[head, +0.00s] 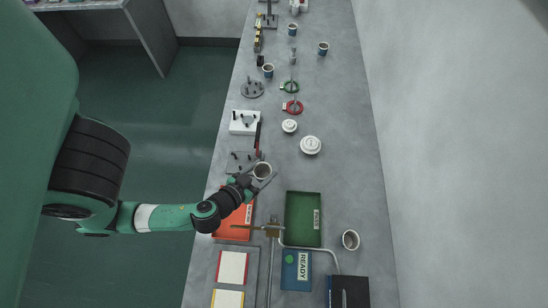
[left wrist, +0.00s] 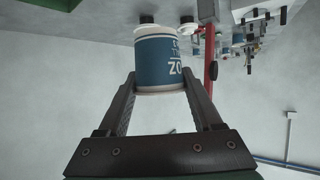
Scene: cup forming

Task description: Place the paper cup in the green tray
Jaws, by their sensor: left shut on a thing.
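A paper cup (head: 262,170) is held in my left gripper (head: 262,177) over the left part of the bench, just beyond the red tray. In the left wrist view the paper cup (left wrist: 161,58) is blue and white with lettering, between the two fingers of my left gripper (left wrist: 160,90), which is shut on it. The green tray (head: 303,222) lies to the right and nearer, with a white label on its right side; it looks empty. My right gripper does not show in either view.
The red tray (head: 232,222) lies under my left arm. A brass-clamped stand (head: 271,229) rises between the red and green trays. White lids (head: 311,145) stand farther back. The bench's right side is mostly clear.

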